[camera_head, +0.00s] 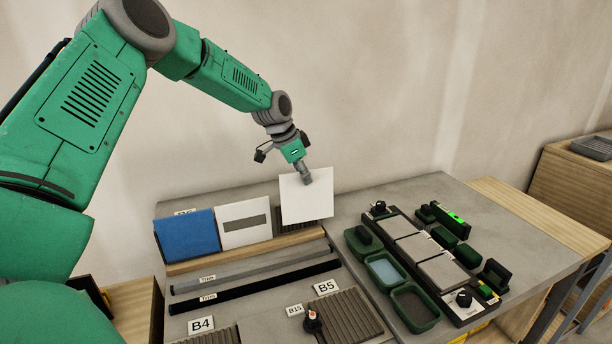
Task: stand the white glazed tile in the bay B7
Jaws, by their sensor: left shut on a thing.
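My left gripper (306,176) is shut on a white tile (305,203) at the tile's upper edge. The tile is upright and in front of a dark ribbed bay (295,228) at the right end of the rear row. The bay's label is not visible, so I cannot tell whether it is B7. I cannot tell whether the tile's lower edge touches the bay. A blue tile (188,237) and a white tile with a grey band (244,222) stand to its left. My right gripper is not in view.
Two trim strips (255,281) lie in front of the row. Ribbed bays labelled B4 (201,325) and B5 (327,287) are nearer. A black-handled tool (312,320) stands beside B5. Green trays (416,307) and a rail with grey tiles (443,272) occupy the right.

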